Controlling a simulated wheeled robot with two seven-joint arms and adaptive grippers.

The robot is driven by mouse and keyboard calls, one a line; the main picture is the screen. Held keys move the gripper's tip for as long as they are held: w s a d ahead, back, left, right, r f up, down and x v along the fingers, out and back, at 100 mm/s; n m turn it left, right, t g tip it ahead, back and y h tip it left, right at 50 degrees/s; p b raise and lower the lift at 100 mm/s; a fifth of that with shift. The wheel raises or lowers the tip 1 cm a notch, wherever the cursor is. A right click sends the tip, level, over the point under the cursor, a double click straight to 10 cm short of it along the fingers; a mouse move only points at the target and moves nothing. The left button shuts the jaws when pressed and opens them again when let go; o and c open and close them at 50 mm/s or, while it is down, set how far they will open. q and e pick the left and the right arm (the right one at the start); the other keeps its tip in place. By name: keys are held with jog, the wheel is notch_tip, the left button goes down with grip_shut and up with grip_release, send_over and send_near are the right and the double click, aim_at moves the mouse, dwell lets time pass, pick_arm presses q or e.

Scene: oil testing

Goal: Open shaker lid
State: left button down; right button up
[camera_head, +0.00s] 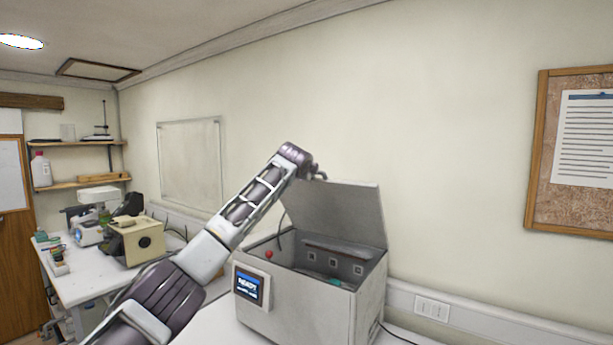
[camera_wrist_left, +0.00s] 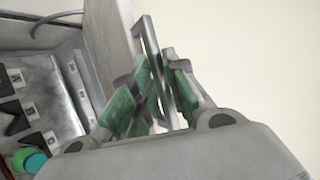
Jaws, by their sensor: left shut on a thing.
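The shaker (camera_head: 300,307) is a grey box on the white bench, with a lit screen on its front. Its lid (camera_head: 343,212) stands raised, tilted up at the back, and the inside shows. My left arm reaches across to the lid's upper left, where my left gripper (camera_head: 312,172) is at the top edge. In the left wrist view, the green-padded fingers of my left gripper (camera_wrist_left: 158,95) are shut on the lid's metal bar handle (camera_wrist_left: 152,60). The lid (camera_wrist_left: 108,35) also shows there, beside the fingers. My right gripper is not in view.
Inside the shaker are labelled slots (camera_wrist_left: 25,95) and a green-capped item (camera_wrist_left: 30,160). A beige device (camera_head: 137,242) stands on the side bench (camera_head: 90,285) at left. A cable lies right of the shaker, below a wall socket (camera_head: 432,307). The wall is close behind the lid.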

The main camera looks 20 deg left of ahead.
pick_arm(q)
jog(key=shift+r, duration=0.1)
dwell(0.3)
jog(key=c, duration=1.5)
grip_release()
jog(key=shift+c, duration=0.2)
jog(key=shift+s, duration=0.25)
jog(key=v, duration=1.1)
jog(key=shift+s, duration=0.25)
jog(key=shift+d+r, duration=0.1)
jog(key=shift+r, duration=0.05)
